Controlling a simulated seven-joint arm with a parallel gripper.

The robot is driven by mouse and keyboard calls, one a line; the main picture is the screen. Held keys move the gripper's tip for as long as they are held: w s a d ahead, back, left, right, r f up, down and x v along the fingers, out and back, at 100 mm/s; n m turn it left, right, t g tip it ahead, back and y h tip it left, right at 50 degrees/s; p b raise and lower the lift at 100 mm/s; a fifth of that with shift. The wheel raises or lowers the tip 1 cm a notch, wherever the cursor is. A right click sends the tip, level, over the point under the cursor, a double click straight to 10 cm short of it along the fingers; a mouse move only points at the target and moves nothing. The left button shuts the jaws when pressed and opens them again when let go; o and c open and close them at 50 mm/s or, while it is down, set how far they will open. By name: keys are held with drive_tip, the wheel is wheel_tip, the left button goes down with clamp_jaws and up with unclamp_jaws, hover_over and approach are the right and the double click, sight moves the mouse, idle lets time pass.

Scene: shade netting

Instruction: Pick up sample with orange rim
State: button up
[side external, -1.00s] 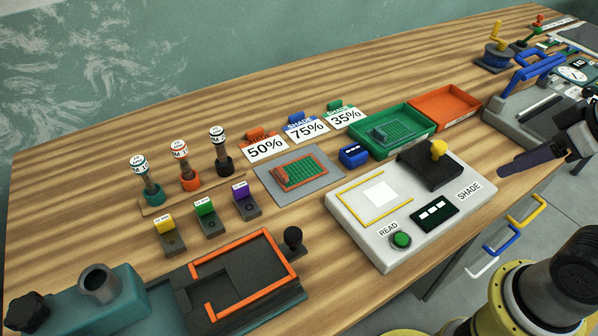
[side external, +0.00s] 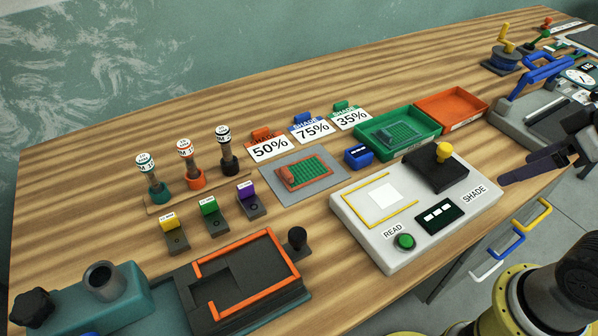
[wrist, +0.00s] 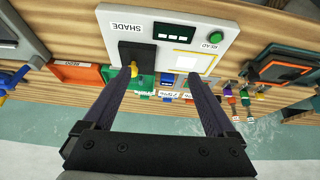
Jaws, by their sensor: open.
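The sample with the orange rim (side external: 305,174) is a small green net panel in an orange frame. It lies flat on a grey mat (side external: 278,191) in the middle of the bench in the side view. I cannot make it out clearly in the wrist view. Another green net sample (side external: 402,133) with a dark rim lies in the green tray (side external: 372,149). My gripper (side external: 527,165) is at the right edge of the side view, well apart from the orange-rimmed sample. Its two dark fingers are apart and empty in the wrist view (wrist: 158,74).
The white shade reader (side external: 360,238) with its black block and yellow knob stands between my gripper and the sample. An orange tray (side external: 453,117), a small blue block (side external: 357,157), shade cards (side external: 311,127) and upright stamps (side external: 187,167) surround the mat.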

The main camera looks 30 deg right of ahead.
drive_tip(key=w+a+r+n, duration=0.2)
drive_tip(key=w+r+n, duration=0.6)
drive_tip(key=w+r, duration=0.3)
drive_tip(key=n+g, duration=0.6)
drive_tip(key=n, duration=0.4)
hover_over(287, 171)
wheel_tip(287, 171, down, 18)
wheel_tip(287, 171, down, 7)
drive_tip(key=shift+s+r, duration=0.1)
drive_tip(key=shift+s, duration=0.05)
drive_tip(key=shift+f, duration=3.15)
drive_tip(key=c, duration=1.4)
drive_tip(key=shift+r, duration=0.15)
